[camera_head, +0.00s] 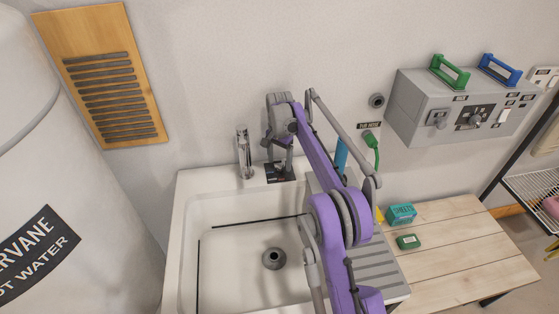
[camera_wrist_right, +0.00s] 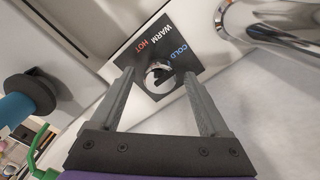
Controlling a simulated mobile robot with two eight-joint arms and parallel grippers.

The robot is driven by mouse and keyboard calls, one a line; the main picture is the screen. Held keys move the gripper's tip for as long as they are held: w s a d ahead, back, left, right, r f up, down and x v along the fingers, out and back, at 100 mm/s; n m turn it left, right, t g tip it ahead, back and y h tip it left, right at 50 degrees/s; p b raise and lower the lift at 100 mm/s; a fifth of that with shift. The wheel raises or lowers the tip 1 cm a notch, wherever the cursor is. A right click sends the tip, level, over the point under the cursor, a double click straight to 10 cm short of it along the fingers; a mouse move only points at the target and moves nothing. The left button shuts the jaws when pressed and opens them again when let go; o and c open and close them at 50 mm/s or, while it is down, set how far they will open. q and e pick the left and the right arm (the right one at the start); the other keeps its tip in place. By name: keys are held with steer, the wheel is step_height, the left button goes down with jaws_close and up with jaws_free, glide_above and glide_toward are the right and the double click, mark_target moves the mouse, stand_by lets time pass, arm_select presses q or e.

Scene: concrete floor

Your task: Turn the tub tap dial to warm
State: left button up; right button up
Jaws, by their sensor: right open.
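The tub tap dial (camera_wrist_right: 158,76) is a small shiny round knob on a black plate (camera_wrist_right: 178,40) marked COLD, WARM and HOT. The plate also shows at the back rim of the white tub (camera_head: 184,215) in the head view (camera_head: 278,178). My right gripper (camera_wrist_right: 160,74) is open, with its fingertips on either side of the dial. I cannot tell whether they touch it, nor which mark the dial points to. In the head view my right gripper (camera_head: 280,162) reaches down over the plate and hides the dial. My left gripper is not in view.
A chrome tap (camera_head: 243,152) stands just left of the plate; it is close in the wrist view (camera_wrist_right: 275,22). A blue cylinder (camera_head: 341,156) and green hose nozzle (camera_head: 372,150) are right of my arm. A wooden bench (camera_head: 465,245) holds small boxes. A grey control box (camera_head: 410,105) hangs right.

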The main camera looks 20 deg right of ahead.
jaws_close()
steer(key=shift+n, duration=0.4)
steer(key=n+p, duration=0.1)
steer(key=n, duration=0.2)
steer(key=shift+n, duration=0.3)
steer(key=shift+n+p, duration=0.4)
steer(key=shift+n, duration=1.8)
jaws_free()
